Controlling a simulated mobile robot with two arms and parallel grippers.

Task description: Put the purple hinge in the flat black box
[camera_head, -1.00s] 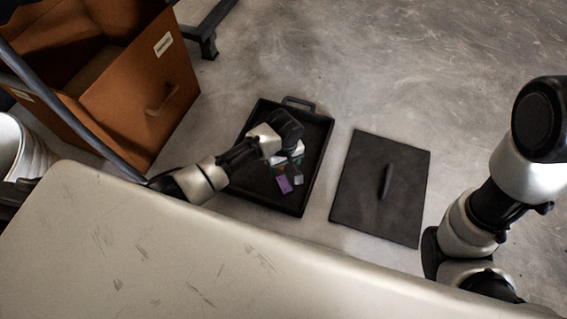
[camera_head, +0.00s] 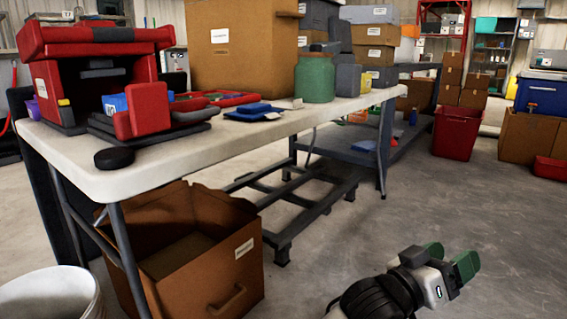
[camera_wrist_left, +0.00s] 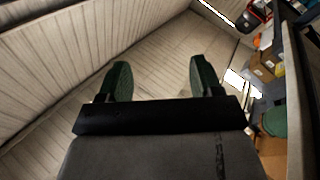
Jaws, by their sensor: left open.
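My left gripper (camera_head: 452,258) is at the lower right of the head view, over the concrete floor, with its two green fingers pointing up and apart. In the left wrist view, my left gripper (camera_wrist_left: 162,82) is open, with nothing between its fingers and the ribbed wall behind. The flat black box is in neither view now. I cannot make out the purple hinge now; only a small purple patch (camera_head: 33,109) shows at the table's left end, too small to identify. My right gripper is not in view.
A white table (camera_head: 180,160) carries a red machine, a green jar (camera_head: 314,78) and boxes. Under it are an open cardboard box (camera_head: 210,285) and a dark frame (camera_head: 300,205). A white bucket (camera_head: 50,295) stands at lower left. Floor at right is clear; a red bin (camera_head: 457,132) stands beyond.

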